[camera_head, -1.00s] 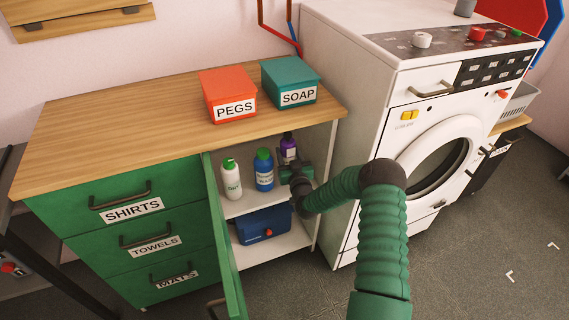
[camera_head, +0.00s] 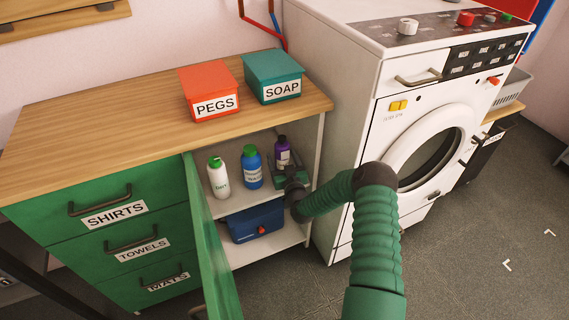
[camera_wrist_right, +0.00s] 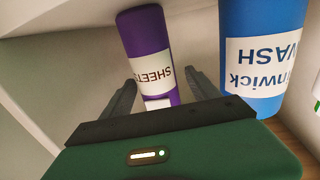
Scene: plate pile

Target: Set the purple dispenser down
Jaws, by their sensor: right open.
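The purple dispenser (camera_head: 282,152) stands upright on the cabinet's upper shelf, at the right end of a row of bottles. In the right wrist view the purple dispenser (camera_wrist_right: 147,45) has a white label reading SHEETS. My right gripper (camera_head: 285,172) is inside the open cabinet, in front of the dispenser. In the wrist view its fingers (camera_wrist_right: 158,90) are apart, one on either side of the dispenser's near end. I cannot tell whether they touch it. My left gripper is not in view.
A blue bottle (camera_head: 252,168) stands close beside the dispenser, with a white bottle (camera_head: 218,178) further left. A blue box (camera_head: 255,222) is on the lower shelf. The open green door (camera_head: 212,245) bounds the left; the washing machine (camera_head: 345,120) stands to the right.

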